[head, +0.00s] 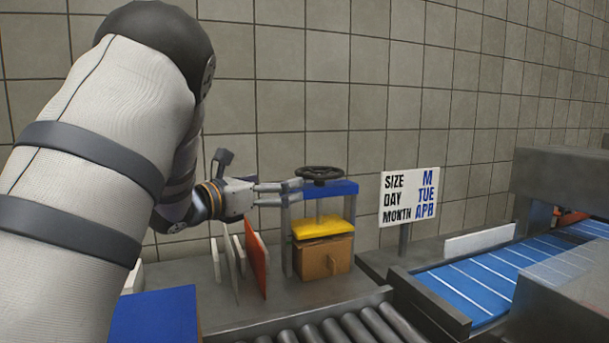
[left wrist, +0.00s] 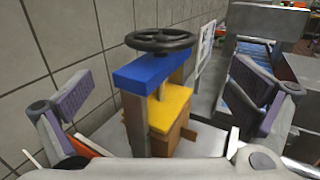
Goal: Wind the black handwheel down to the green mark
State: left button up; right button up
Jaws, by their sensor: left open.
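The black handwheel (head: 321,173) sits level on top of a small press, above its blue crossbar (head: 335,189). It also shows in the left wrist view (left wrist: 160,40). A screw runs down to a yellow plate (head: 320,229), just above a brown wooden block (head: 324,257) with a small handle. My left gripper (head: 287,192) points at the press from the left, around the height of the crossbar. Its fingers are open and empty, spread to either side of the press in the left wrist view. I cannot make out a green mark. My right gripper is out of view.
A blue conveyor (head: 465,290) lies further right, rollers (head: 335,330) in front. Upright panels, one orange (head: 257,258), stand below my left wrist. A tiled wall closes the back.

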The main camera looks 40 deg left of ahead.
aim_at(303, 176)
pick_arm(q)
jog(key=w, duration=1)
jog(key=shift+w, duration=0.1)
jog(key=c, duration=1.1)
